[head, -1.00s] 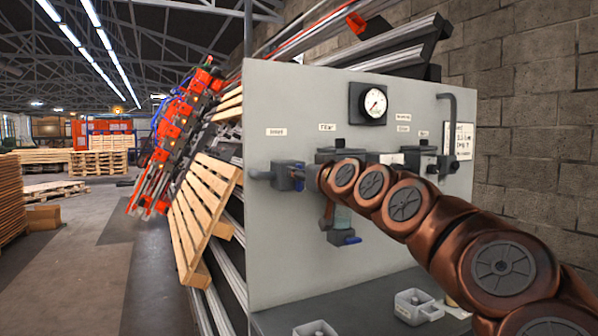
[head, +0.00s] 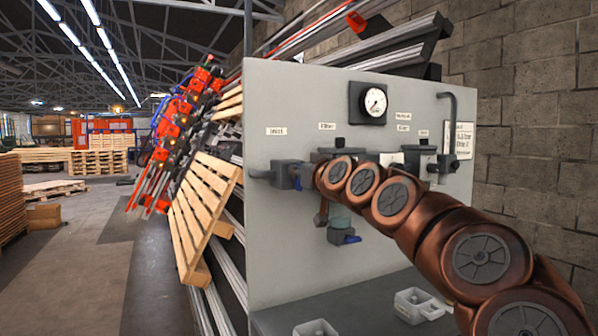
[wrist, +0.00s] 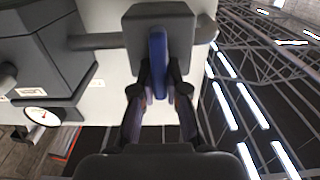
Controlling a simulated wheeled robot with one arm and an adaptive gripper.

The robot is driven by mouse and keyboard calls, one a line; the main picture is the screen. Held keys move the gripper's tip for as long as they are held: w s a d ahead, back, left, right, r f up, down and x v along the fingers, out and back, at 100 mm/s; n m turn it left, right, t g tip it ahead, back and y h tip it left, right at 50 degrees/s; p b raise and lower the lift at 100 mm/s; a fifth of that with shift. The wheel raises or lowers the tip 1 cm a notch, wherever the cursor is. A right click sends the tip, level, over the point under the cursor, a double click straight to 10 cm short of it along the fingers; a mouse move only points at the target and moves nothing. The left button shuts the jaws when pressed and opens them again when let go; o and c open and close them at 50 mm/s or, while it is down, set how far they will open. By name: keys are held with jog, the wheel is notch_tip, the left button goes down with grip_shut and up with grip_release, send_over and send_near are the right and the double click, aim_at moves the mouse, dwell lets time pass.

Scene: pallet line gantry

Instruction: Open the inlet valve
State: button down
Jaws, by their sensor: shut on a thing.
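The inlet valve (head: 287,175) is a dark grey block on the left of the grey panel (head: 300,95), under the "Inlet" label (head: 276,131). Its blue lever handle (head: 297,184) shows just left of my arm's end. In the wrist view the valve body (wrist: 158,22) fills the top centre, and the blue handle (wrist: 158,48) runs down between my fingers. My gripper (wrist: 160,86) is shut on the blue handle. In the head view my own arm hides most of the gripper.
A pressure gauge (head: 374,102) sits upper middle on the panel. Another fitting (head: 428,163) is at the right. Small grey trays (head: 414,304) stand on the ledge. A tilted pallet (head: 203,205) is at left.

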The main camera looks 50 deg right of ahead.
jog(key=shift+m, duration=0.3)
jog(key=shift+s+d+f+m+p, duration=0.2)
jog(key=shift+m+p, duration=0.8)
jog(key=shift+m, duration=1.85)
jog(key=shift+d+f+m+p, duration=0.3)
jog(key=shift+m+p, duration=0.7)
jog(key=shift+m, duration=1.9)
jog(key=shift+s+d+f+m+p, duration=0.2)
jog(key=shift+m+p, duration=0.8)
jog(key=shift+m, duration=1.85)
jog(key=shift+w+f, duration=0.1)
jog(key=shift+f, duration=0.05)
jog(key=c, duration=1.2)
grip_release()
jog(key=shift+v, duration=3.75)
